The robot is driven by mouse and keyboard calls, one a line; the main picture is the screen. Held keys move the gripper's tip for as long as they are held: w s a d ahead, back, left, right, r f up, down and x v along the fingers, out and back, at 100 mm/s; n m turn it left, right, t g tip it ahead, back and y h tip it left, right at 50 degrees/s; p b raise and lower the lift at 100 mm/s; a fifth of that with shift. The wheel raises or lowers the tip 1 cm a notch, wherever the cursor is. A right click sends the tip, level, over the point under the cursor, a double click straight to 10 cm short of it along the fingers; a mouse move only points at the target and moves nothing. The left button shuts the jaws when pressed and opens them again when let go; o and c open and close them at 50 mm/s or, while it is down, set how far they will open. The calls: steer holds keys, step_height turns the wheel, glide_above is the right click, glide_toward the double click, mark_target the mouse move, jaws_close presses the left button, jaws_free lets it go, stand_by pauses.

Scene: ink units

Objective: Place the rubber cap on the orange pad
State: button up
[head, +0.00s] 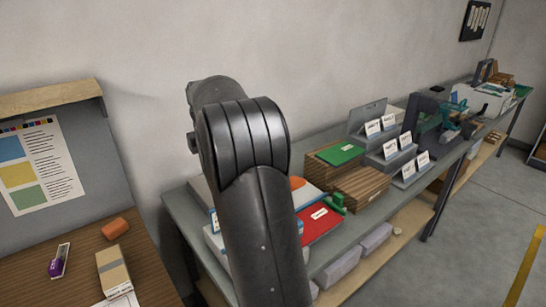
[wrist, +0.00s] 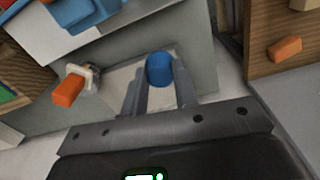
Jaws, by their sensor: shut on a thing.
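My gripper (wrist: 160,84) is shut on a round blue piece, which looks like the rubber cap (wrist: 160,68), held between its two fingertips in the wrist view. In the head view my own arm hides the gripper and the cap. An orange patch (head: 297,183), perhaps the orange pad, shows just right of my arm on the grey bench; most of it is hidden. In the wrist view an orange piece (wrist: 68,91) with a white part behind it lies left of the gripper, apart from the cap. I cannot tell whether the two are the same thing.
A wooden desk with an orange block (head: 116,229) and a purple-labelled item (head: 59,261) stands at left. The grey bench holds a red pad (head: 318,222), a green pad (head: 340,154), wooden stacks (head: 360,187) and labelled stands (head: 408,170).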

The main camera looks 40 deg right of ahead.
steer(key=s+d+r, duration=0.2)
steer(key=d, duration=0.8)
steer(key=s+d+r, duration=0.3)
steer(key=d, duration=0.7)
steer(key=s+d+r, duration=0.2)
steer(key=d, duration=0.7)
steer(key=shift+m, duration=0.3)
steer(key=w+a+f, duration=0.1)
steer(key=w+f, duration=0.1)
steer(key=w, duration=0.1)
steer(key=w+a+f, duration=0.2)
steer(key=w, duration=0.1)
steer(key=w+a+f, duration=0.1)
steer(key=w+f, duration=0.1)
steer(key=w, duration=0.1)
steer(key=shift+w+a+f, duration=0.2)
steer(key=shift+w+f, duration=0.05)
steer(key=shift+f, duration=0.05)
steer(key=shift+w+a+f, duration=0.1)
steer(key=shift+f, duration=2)
steer(key=shift+f, duration=0.1)
steer(key=o, duration=0.9)
steer(key=shift+o, duration=0.2)
